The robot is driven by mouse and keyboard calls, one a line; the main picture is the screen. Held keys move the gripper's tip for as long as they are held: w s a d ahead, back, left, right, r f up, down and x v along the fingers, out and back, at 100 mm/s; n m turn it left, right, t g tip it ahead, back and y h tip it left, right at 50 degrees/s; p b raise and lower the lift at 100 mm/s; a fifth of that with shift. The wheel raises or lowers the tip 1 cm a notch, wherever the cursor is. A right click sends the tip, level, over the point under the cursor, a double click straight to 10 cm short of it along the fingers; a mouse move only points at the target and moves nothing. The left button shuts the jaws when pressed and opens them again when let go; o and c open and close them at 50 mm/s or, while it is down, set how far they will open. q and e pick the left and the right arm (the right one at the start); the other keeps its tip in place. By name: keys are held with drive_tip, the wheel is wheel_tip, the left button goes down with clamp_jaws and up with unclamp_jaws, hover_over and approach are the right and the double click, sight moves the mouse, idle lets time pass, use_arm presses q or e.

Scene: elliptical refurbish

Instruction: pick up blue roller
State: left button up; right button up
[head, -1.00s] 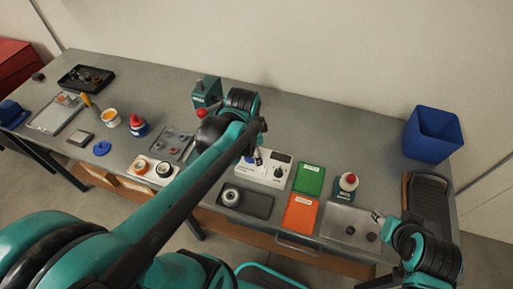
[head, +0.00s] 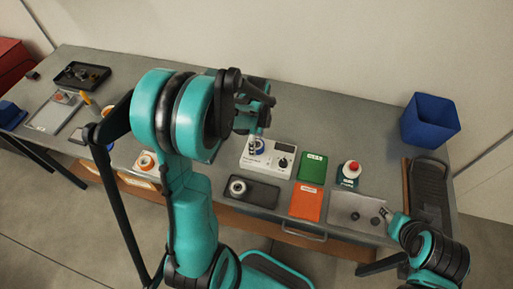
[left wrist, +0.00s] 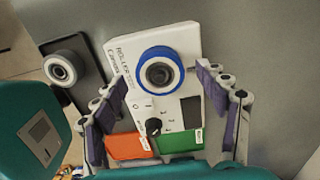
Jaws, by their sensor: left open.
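The blue roller (head: 257,147), a blue ring around a dark hub, is at the white control box (head: 267,158). In the left wrist view the blue roller (left wrist: 160,72) shows end-on against the white box (left wrist: 125,52). My left gripper (head: 258,115) is above it, with its fingers pointing down. In the left wrist view my left gripper (left wrist: 163,85) is open, with fingers on either side of the roller and visible gaps; nothing is held. My right gripper (head: 387,216) is small at the table's right front, and its jaw state is unclear.
A white roller (head: 238,187) sits on a dark tray (head: 262,194) front-left of the box. Green (head: 312,167) and orange (head: 306,202) panels lie to its right, then a red-topped item (head: 350,170). A blue bin (head: 429,122) stands at the right.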

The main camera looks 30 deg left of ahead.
use_arm(q)
drive_tip(key=shift+f, duration=0.5)
drive_tip(key=shift+c, duration=0.3)
drive_tip(key=c, duration=1.2)
drive_tip(key=shift+r, duration=0.1)
